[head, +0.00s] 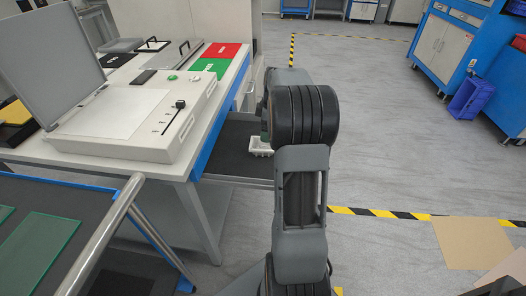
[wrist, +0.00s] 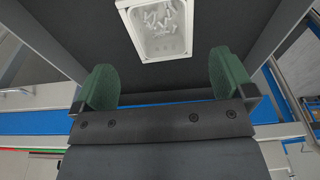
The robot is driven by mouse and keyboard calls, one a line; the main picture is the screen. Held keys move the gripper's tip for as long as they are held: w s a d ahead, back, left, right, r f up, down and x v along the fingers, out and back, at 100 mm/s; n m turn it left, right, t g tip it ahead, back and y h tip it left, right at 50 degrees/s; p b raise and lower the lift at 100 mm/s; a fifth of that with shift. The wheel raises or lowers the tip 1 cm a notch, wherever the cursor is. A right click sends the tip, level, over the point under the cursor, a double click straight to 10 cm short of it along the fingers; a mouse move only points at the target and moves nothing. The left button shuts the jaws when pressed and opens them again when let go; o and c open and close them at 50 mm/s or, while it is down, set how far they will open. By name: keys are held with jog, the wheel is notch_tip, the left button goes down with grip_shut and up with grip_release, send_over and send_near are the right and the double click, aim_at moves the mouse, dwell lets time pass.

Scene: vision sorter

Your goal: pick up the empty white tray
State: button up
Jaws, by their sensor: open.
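A small white tray (head: 261,151) sits on the dark floor of an open drawer (head: 222,150) at the side of the bench. In the wrist view the tray (wrist: 166,52) is at the top centre, cut off by the frame edge. Several small white pieces (wrist: 160,20) lie in it, so it does not look empty. My gripper (wrist: 163,78) has its two green fingers wide apart with nothing between them. The tray lies beyond the fingertips, roughly centred between them, apart from both. In the head view my arm hides most of the gripper.
The bench (head: 190,165) carries a white device (head: 135,115) with a raised lid, plus a red mat (head: 221,51) and a green mat (head: 209,67). A dark cart (head: 90,195) with a metal rail stands at front left. Open floor lies to the right, with cardboard (head: 472,242) on it.

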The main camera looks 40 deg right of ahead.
aim_at(263, 144)
jog(key=shift+w+a+f+b, duration=0.2)
jog(key=shift+f+b, duration=0.25)
jog(key=shift+f, duration=1)
jog(key=shift+w+a+f+b, duration=0.15)
jog(key=shift+f+b, duration=0.35)
jog(key=shift+f, duration=0.95)
jog(key=shift+w+a+f+b, duration=0.15)
jog(key=shift+f+b, duration=0.3)
jog(key=shift+f, duration=1)
jog(key=shift+s, duration=0.1)
jog(key=shift+c, duration=0.5)
jog(key=shift+r, duration=0.1)
jog(key=c, duration=0.7)
jog(key=shift+o, duration=0.2)
jog(key=shift+r, duration=0.1)
